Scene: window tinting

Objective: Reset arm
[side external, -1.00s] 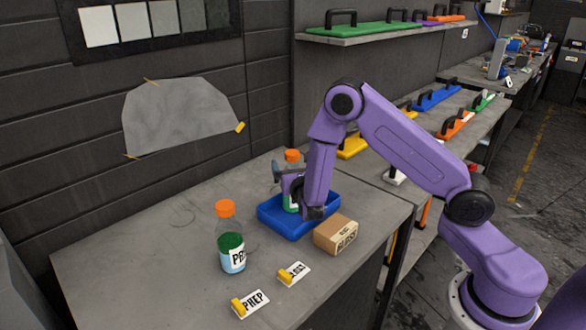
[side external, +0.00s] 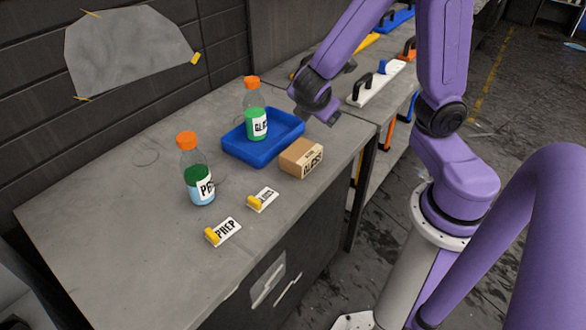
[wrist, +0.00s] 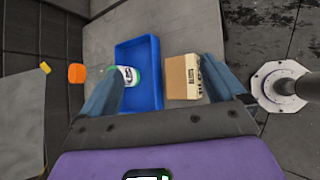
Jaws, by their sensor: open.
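My gripper (side external: 328,106) is raised to the right of the blue tray, with open, empty jaws; the wrist view shows its two fingers spread apart (wrist: 163,85). A bottle with an orange cap, green contents and a label starting "GL" (side external: 256,122) stands upright in the blue tray (side external: 234,150). The gripper is apart from this bottle. In the wrist view a bottle (wrist: 130,74) is partly hidden by the left finger.
A bottle labelled "PR" (side external: 199,186) stands left of the tray. A cardboard box (side external: 301,158) sits right of it. A "PREP" card (side external: 226,231) and another card (side external: 264,198) lie in front. The workbench (side external: 110,220) is clear at left. Handled tools (side external: 374,83) lie on a shelf behind.

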